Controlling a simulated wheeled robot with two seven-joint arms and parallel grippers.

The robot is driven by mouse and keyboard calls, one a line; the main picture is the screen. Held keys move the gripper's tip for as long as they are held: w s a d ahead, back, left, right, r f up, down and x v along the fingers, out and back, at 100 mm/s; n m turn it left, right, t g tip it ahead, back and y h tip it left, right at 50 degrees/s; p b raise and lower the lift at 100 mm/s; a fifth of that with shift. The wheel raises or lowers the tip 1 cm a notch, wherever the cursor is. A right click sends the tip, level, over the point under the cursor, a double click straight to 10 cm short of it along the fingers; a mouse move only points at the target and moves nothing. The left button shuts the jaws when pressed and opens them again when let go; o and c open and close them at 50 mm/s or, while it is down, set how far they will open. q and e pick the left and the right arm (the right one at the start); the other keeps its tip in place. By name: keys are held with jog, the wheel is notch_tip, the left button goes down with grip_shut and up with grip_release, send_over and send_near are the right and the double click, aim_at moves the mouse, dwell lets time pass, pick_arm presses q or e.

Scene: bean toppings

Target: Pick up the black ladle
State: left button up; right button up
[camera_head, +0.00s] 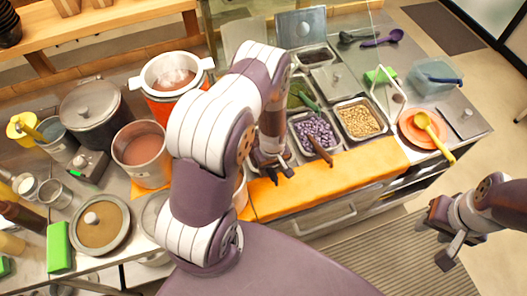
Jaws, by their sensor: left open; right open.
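A dark ladle (350,37), black or very dark grey, lies on the steel counter at the back right, beside a purple ladle (384,38). My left gripper (272,172) is open and points down over the front of the counter, left of the food pans and well in front of the dark ladle. My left arm covers part of the counter's middle. My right gripper (436,232) is open and empty over the floor at the right, clear of the counter.
Steel pans hold purple beans (313,130) and pale beans (357,119), with handled utensils among them. Pots and a red cooker (172,82) crowd the left. An orange board (345,179) lines the front edge.

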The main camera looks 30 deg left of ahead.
pick_arm(q)
jog(key=shift+s+a+f, duration=0.15)
jog(key=shift+a, duration=0.2)
jog(key=shift+c, duration=0.9)
jog(key=c, duration=0.5)
grip_shut()
pick_arm(e)
jog(key=shift+a, duration=0.25)
jog(key=shift+s, duration=0.1)
